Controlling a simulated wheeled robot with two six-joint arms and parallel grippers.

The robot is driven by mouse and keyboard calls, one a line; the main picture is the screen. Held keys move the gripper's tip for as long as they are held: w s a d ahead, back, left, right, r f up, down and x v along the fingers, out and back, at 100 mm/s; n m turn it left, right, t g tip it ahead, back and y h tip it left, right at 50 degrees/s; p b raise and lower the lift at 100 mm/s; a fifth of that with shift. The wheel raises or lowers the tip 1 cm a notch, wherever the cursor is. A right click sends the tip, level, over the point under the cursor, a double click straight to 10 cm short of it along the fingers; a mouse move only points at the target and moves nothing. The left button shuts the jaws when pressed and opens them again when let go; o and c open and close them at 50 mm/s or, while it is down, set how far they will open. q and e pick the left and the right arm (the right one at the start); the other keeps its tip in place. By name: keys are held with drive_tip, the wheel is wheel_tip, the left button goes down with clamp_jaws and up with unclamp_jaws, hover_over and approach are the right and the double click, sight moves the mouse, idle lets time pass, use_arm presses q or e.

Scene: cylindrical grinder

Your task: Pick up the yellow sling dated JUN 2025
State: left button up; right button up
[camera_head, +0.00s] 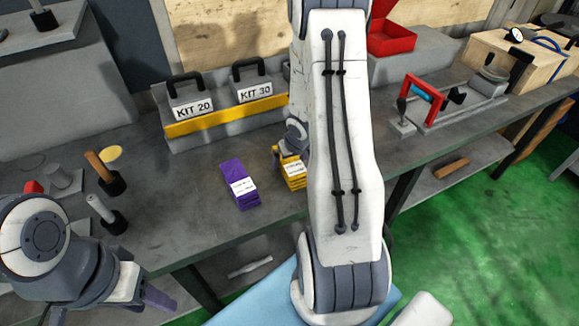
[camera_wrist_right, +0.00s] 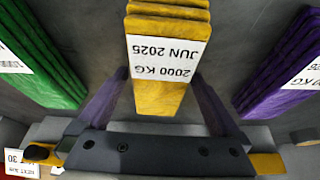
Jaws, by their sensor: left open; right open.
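The yellow sling (camera_wrist_right: 160,97) is a folded stack with a white label reading 2000 KG, JUN 2025, upside down in the right wrist view. In the head view the yellow sling (camera_head: 295,181) lies on the grey bench, partly covered by my right arm. My right gripper (camera_wrist_right: 160,82) is open, with one purple finger on each side of the yellow sling's labelled end. I cannot tell whether the fingers touch it. In the head view my right arm hides most of this gripper. My left gripper (camera_head: 152,296) is open and empty at the lower left, in front of the bench.
A purple sling (camera_head: 239,186) lies left of the yellow one; it also shows in the right wrist view (camera_wrist_right: 283,75). A green sling (camera_wrist_right: 38,62) lies on the other side. A grey holder labelled KIT 20 and KIT 30 (camera_head: 222,130) stands behind. Hand tools (camera_head: 104,175) stand at left.

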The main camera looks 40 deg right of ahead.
drive_tip(key=shift+r, duration=0.1)
drive_tip(key=shift+c, duration=0.3)
clamp_jaws()
